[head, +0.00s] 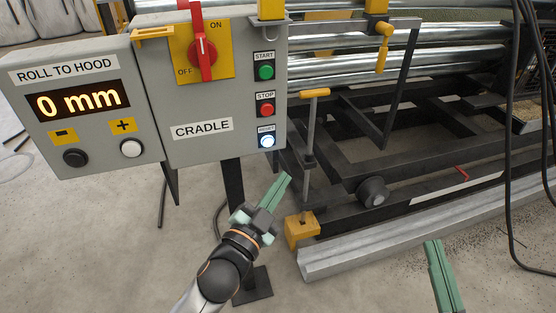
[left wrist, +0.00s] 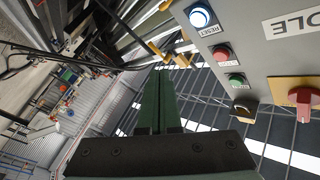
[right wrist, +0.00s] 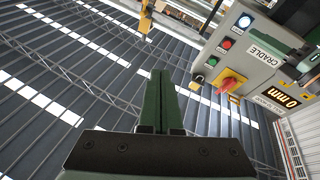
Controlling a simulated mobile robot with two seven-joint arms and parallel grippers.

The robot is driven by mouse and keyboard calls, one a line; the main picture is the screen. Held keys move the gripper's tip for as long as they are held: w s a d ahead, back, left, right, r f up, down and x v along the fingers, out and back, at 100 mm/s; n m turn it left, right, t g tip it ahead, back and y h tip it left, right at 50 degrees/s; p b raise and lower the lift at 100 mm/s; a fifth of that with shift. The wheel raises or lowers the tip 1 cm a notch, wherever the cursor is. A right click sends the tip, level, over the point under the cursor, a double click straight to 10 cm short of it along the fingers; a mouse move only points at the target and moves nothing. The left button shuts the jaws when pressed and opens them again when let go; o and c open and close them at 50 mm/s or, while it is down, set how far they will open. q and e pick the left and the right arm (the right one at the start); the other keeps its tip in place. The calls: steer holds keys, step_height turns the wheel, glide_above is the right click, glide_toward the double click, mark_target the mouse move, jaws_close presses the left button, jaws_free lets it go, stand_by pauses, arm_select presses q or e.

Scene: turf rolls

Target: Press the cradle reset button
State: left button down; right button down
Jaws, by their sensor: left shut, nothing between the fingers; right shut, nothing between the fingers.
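The cradle control box (head: 210,100) is grey, with a label reading CRADLE. Its reset button (head: 267,141) is white with a blue-lit rim, the lowest of three in a column. It also shows in the left wrist view (left wrist: 199,17) and the right wrist view (right wrist: 244,21). My left gripper (head: 284,179) is shut and empty, below and slightly right of the reset button, apart from it. In the left wrist view its green fingers (left wrist: 158,80) are together. My right gripper (head: 433,246) is shut and empty at the lower right, well away from the box.
Above reset are a red stop button (head: 266,109) and a green start button (head: 265,72). A red rotary switch (head: 202,50) sits on a yellow plate. Left is a display box (head: 80,118) reading 0 mm. A dark metal frame with rollers (head: 420,140) stands right; cables hang far right.

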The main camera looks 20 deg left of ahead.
mark_target(268, 141)
arm_select(q)
steer(key=shift+r, duration=0.2)
arm_select(e)
steer(key=shift+s+r, duration=0.1)
steer(key=shift+r, duration=0.1)
arm_select(q)
steer(key=shift+w, duration=0.1)
steer(key=w+a, duration=0.4)
steer(key=w, duration=0.3)
steer(key=shift+w+a, duration=0.15)
steer(key=shift+a, duration=0.25)
arm_select(e)
steer(key=shift+w+f, duration=0.2)
steer(key=shift+f, duration=0.45)
steer(key=shift+s+r, duration=0.1)
steer(key=shift+r, duration=0.1)
stand_by(1.0)
arm_select(q)
steer(key=shift+w+a, duration=0.25)
steer(key=shift+w, duration=0.1)
